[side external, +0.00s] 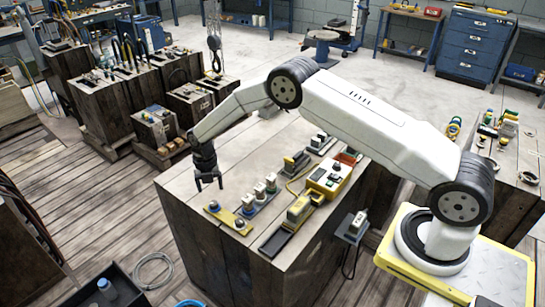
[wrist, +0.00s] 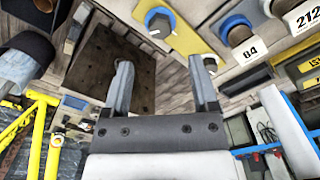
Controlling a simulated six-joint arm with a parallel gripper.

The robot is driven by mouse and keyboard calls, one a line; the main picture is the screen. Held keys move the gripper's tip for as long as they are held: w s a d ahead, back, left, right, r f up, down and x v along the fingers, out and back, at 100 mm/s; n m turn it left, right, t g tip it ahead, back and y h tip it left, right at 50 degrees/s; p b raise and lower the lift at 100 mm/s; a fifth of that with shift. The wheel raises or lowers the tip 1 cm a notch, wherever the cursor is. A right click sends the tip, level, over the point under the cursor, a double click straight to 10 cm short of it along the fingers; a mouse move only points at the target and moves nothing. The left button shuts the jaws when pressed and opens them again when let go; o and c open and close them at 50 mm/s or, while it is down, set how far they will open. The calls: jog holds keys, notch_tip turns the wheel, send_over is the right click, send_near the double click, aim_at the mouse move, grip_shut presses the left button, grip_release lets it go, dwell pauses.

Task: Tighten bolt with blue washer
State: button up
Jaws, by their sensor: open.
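A yellow plate (side external: 226,215) lies near the front left edge of the wooden block top. It carries a bolt (side external: 213,206) at its left end and another bolt (side external: 239,223) at its right end.
A blue base holds three labelled cylinders (side external: 260,191) just behind the plate. A yellow device (side external: 298,210) and a yellow control box (side external: 328,178) stand to the right. The block top (side external: 183,187) is bare at the far left. Dark wooden crates (side external: 100,108) stand behind left.

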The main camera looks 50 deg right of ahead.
aim_at(213, 203)
jog(key=shift+f, duration=3.7)
